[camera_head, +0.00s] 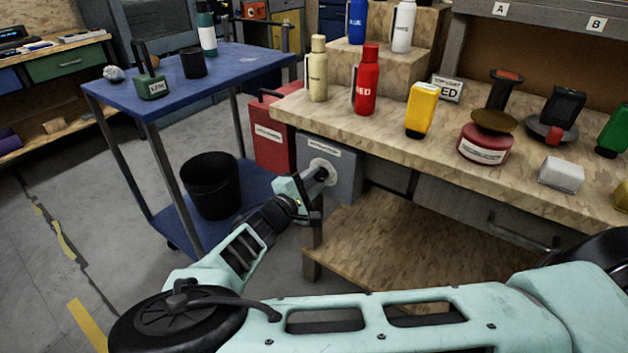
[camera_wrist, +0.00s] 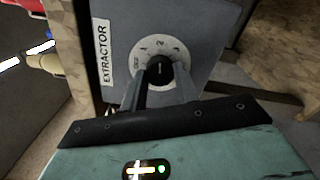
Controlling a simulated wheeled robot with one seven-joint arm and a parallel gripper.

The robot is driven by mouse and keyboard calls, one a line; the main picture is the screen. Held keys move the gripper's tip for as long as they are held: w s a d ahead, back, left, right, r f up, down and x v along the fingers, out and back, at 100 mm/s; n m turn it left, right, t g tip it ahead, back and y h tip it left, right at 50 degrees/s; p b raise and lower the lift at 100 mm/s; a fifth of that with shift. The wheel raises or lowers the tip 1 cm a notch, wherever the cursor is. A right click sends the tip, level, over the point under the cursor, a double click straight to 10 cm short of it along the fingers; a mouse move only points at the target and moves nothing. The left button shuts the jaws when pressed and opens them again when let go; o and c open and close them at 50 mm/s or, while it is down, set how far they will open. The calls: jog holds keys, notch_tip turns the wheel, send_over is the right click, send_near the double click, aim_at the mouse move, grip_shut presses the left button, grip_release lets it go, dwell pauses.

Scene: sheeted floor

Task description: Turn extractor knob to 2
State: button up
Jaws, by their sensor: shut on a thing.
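The extractor box (camera_head: 346,178) is a grey box on the left end of the wooden workbench, below its top. In the wrist view the box (camera_wrist: 205,25) carries an EXTRACTOR label and a pale round dial (camera_wrist: 148,48) with small marks. A black knob (camera_wrist: 160,70) sits at the dial's middle. My gripper (camera_wrist: 160,88) has one finger on each side of the knob and is shut on it. In the head view my gripper (camera_head: 322,174) reaches the box front and hides most of the knob. I cannot tell which mark the knob points to.
A red box (camera_head: 273,135) hangs left of the extractor box. A blue cart (camera_head: 240,62) with a black bin (camera_head: 212,185) stands to the left. Bottles and other items, including a red bottle (camera_head: 366,82), stand on the workbench (camera_head: 385,125). A wooden lower shelf (camera_head: 400,245) lies below.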

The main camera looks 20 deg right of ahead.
jog(key=shift+s+f, duration=0.1)
dwell(0.4)
jog(key=o, duration=1)
jog(key=shift+a, duration=0.15)
jog(key=v, duration=1.7)
jog(key=shift+s, duration=0.1)
